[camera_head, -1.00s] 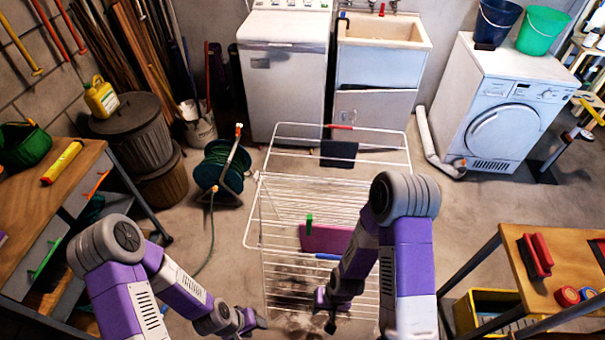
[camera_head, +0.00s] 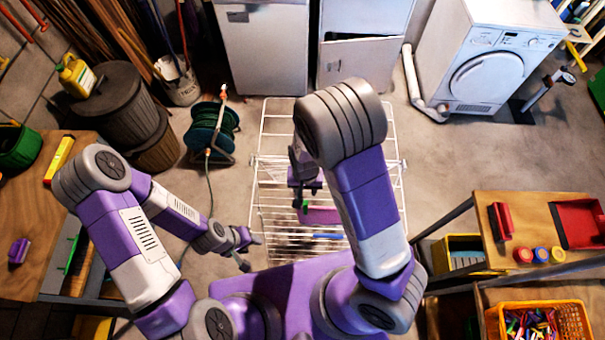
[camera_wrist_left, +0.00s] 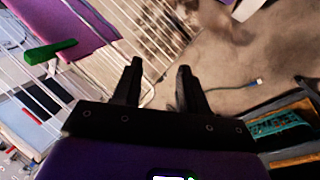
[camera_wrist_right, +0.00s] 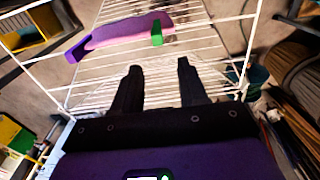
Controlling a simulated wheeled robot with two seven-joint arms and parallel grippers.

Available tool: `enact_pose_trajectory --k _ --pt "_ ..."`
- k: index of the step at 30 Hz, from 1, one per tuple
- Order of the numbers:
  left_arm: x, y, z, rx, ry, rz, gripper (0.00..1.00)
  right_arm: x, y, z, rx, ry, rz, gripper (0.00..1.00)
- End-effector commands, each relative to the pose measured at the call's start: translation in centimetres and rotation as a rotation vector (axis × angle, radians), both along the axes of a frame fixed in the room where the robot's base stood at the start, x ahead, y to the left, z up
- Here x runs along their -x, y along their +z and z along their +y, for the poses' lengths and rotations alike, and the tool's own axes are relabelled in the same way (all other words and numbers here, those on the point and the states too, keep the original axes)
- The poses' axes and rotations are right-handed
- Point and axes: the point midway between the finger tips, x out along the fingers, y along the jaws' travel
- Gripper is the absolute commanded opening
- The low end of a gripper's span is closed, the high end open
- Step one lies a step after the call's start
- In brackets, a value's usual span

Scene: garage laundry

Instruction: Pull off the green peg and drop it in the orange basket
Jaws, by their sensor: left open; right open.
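The green peg (camera_wrist_right: 157,33) is clipped on the edge of a pink-purple cloth (camera_wrist_right: 118,34) that hangs on the white drying rack (camera_head: 262,205). In the head view the peg (camera_head: 305,205) is small, just below my right gripper (camera_head: 304,190), which is over the rack. In the right wrist view my right gripper (camera_wrist_right: 158,75) is open and empty, with the peg beyond its fingertips. My left gripper (camera_head: 250,252) is open and empty beside the rack's left side; the left wrist view also shows the peg (camera_wrist_left: 50,51). The orange basket (camera_head: 575,318) holds several coloured pegs at the lower right.
A wooden table (camera_head: 482,205) with a red brush and round tins stands at the right. Another workbench (camera_head: 45,250) is at the left. A hose reel (camera_head: 212,130) stands behind the rack's left side. Floor between rack and dryer (camera_head: 490,60) is clear.

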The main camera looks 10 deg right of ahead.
Motion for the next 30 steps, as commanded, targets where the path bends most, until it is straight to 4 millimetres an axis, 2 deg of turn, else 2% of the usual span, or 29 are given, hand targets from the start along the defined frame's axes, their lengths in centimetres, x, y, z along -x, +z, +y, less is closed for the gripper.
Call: enact_pose_trajectory --k 8,18,30 --pt "0.1 -2.3 0.0 0.000 0.000 0.002 0.43 0.0 -2.4 0.0 0.000 0.001 0.001 0.43" --pt "0.1 -6.1 0.0 0.000 0.000 0.002 0.43 -0.1 -6.5 0.0 -0.002 0.002 -0.001 0.43" --pt "0.1 -9.3 0.0 0.000 0.000 0.002 0.43 -0.2 -10.6 -0.1 0.000 0.002 0.001 0.43"
